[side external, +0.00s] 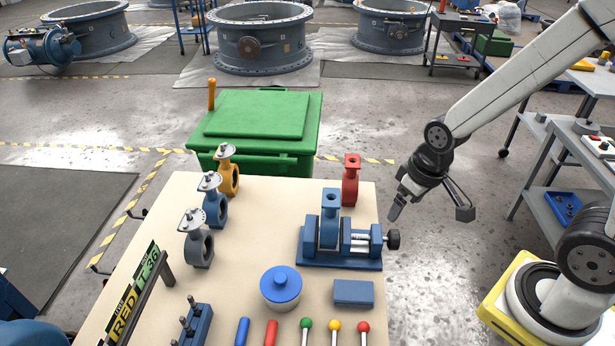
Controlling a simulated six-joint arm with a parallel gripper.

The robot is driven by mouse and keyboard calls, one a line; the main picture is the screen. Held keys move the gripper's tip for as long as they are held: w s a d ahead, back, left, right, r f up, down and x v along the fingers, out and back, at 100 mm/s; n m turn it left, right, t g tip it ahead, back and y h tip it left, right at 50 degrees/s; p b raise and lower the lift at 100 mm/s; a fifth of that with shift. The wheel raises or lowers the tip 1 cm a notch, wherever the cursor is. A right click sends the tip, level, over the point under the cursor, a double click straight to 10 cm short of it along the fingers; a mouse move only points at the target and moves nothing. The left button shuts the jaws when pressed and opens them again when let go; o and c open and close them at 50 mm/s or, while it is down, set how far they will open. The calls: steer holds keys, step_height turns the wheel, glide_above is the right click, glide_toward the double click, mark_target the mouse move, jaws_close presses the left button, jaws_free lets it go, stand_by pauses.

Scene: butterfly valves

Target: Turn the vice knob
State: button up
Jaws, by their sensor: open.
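The blue vice (312,247) sits on the right part of the table, with a blue valve body (329,222) standing upright between its jaws. Its black knob (393,239) sticks out on the right side, past the table's edge. My gripper (431,216) is above and to the right of the knob, apart from it. Its fingers are spread wide and nothing is between them.
A red valve (351,181) stands behind the vice. A blue block (353,293) and a blue-lidded pot (281,288) are in front of it. Yellow, blue and grey valves stand at the table's left. Open floor lies right of the table, before a grey cart (540,190).

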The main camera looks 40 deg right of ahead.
steer(key=s+d+f+g+y, duration=0.2)
steer(key=d+f+g+y, duration=0.15)
steer(key=f, duration=0.25)
steer(key=m+t+y, duration=0.2)
steer(key=t+y, duration=0.7)
steer(key=t, duration=0.5)
glide_toward(394, 240)
step_height(394, 240, down, 2)
steer(key=w, duration=0.2)
steer(key=shift+w+d, duration=0.1)
steer(key=shift+w, duration=0.1)
steer(key=shift+w, duration=0.1)
steer(key=shift+x, duration=3.85)
steer(key=shift+c, duration=0.2)
